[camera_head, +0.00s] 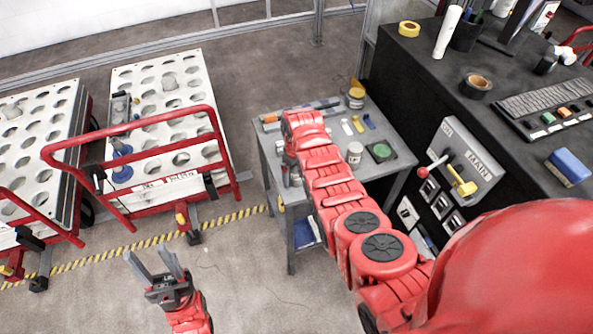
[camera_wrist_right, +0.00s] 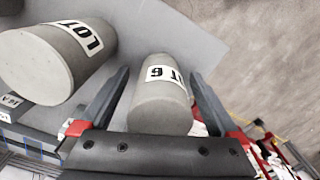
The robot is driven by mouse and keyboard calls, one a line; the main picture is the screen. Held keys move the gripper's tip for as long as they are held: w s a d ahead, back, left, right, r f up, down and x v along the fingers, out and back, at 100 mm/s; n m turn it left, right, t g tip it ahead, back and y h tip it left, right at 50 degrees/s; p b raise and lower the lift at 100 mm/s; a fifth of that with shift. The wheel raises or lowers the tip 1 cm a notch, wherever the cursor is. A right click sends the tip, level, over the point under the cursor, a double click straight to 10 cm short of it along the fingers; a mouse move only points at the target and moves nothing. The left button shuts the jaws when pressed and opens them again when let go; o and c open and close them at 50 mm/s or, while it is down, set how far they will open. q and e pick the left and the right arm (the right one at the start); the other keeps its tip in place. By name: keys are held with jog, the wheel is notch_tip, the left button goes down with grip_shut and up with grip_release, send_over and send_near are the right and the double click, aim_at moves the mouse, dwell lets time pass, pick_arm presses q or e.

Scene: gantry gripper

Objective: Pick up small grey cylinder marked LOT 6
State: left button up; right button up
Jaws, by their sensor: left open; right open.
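The small grey cylinder marked "LOT 6" (camera_wrist_right: 160,115) shows in the right wrist view. It stands between the two fingers of my right gripper (camera_wrist_right: 160,74), which is open, with one dark finger on each side. I cannot tell whether either finger touches it. A larger grey cylinder marked "LOT" (camera_wrist_right: 35,65) is to its left, outside the fingers; the rest of its label is hidden. In the head view my right gripper (camera_head: 290,170) is at the left edge of the grey table, and I cannot make out the cylinders there. My left gripper (camera_head: 149,255) is open and empty above the floor.
The grey table (camera_head: 268,150) carries a white-lidded can (camera_head: 354,150), a green-and-black pad (camera_head: 380,151) and small coloured items. Carts with perforated tops (camera_head: 140,75) and red handles stand at left. A dark bench (camera_head: 430,80) with a "MAIN" switch panel is at right.

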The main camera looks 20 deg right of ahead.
jog(key=shift+f, duration=0.1)
grip_shut()
dwell(0.5)
